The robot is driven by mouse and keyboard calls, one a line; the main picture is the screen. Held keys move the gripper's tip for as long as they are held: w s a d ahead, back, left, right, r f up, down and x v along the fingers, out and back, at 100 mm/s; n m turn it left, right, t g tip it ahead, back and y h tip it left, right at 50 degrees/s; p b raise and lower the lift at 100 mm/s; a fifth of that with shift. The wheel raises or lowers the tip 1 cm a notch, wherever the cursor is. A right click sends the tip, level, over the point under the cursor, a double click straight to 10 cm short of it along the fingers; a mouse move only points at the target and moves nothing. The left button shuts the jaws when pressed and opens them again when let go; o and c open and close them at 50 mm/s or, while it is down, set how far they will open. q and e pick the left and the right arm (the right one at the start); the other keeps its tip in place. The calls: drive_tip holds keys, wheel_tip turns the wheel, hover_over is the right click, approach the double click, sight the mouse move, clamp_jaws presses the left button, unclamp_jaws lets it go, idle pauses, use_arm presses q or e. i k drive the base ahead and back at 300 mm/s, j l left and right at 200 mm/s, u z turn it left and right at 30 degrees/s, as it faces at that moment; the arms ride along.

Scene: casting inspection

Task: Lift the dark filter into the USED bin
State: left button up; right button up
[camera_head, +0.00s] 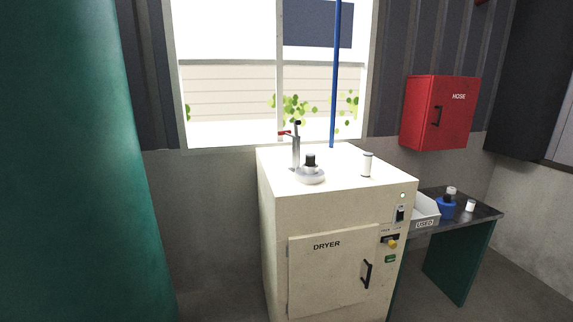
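A small dark cylinder (310,160), which looks like the dark filter, stands upright in a pale round holder (311,176) on top of the dryer. A lighter band shows just below its dark top; its lower part is hidden. The white USED bin (426,223) sits at the left end of the low dark table, to the right of the dryer. The dryer partly hides the bin, and its inside shows only in part. Neither of my grippers is in view.
The cream dryer (280,215) has a shut door with a black handle. A metal post with a red lever (296,150) and a white cylinder (367,165) stand on its top. A blue container (446,208) and small white pieces (470,206) sit on the table (485,212). A red hose cabinet (440,111) hangs behind.

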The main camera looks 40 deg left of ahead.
sight(310, 158)
drive_tip(key=i+u, duration=0.25)
drive_tip(key=u, duration=0.2)
drive_tip(key=i+u, duration=0.25)
drive_tip(key=u, duration=0.2)
drive_tip(key=i+l+u, duration=0.2)
drive_tip(key=i+u, duration=0.3)
